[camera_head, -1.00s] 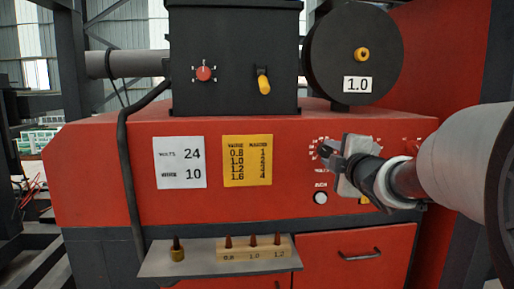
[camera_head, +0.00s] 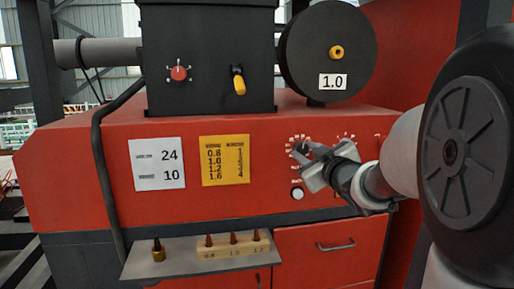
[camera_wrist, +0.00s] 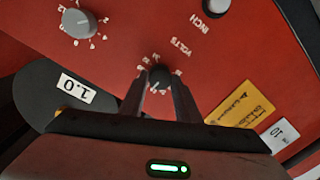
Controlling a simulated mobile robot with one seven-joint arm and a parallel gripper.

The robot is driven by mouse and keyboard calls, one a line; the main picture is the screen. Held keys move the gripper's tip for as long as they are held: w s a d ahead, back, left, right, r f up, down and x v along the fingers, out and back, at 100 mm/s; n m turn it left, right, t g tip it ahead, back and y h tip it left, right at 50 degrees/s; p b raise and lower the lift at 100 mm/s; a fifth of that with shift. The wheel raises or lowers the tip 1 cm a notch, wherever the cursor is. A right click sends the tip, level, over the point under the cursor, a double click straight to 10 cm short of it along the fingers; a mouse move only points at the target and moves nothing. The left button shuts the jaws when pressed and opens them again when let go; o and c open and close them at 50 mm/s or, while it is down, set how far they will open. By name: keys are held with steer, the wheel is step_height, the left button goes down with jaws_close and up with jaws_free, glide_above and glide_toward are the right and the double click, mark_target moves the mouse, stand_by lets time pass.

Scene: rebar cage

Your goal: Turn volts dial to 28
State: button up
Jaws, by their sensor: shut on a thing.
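The volts dial (camera_wrist: 160,73) is a small black knob with a ring of white numbers on the red machine front. In the wrist view my gripper (camera_wrist: 160,86) has one finger on each side of it and is shut on it. The word VOLTS shows beside it. The dial's pointer and exact setting are too small to read. In the head view my gripper (camera_head: 302,150) reaches the panel from the right and covers most of the dial. A white card (camera_head: 159,164) on the panel reads 24 and 10.
A grey dial (camera_wrist: 78,23) is near the volts dial. The white inch button (camera_head: 297,194) is below it. A yellow chart (camera_head: 225,160) is to the left. A shelf (camera_head: 150,268) with small tips juts out below. A black spool (camera_head: 350,75) stands above.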

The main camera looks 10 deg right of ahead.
steer(key=m, duration=0.3)
steer(key=shift+r+m+p, duration=0.15)
steer(key=shift+m+p, duration=0.15)
steer(key=shift+p, duration=0.1)
steer(key=shift+m+p, duration=0.35)
steer(key=shift+m, duration=1.55)
steer(key=o, duration=1)
steer(key=shift+o, duration=0.2)
steer(key=shift+f, duration=0.25)
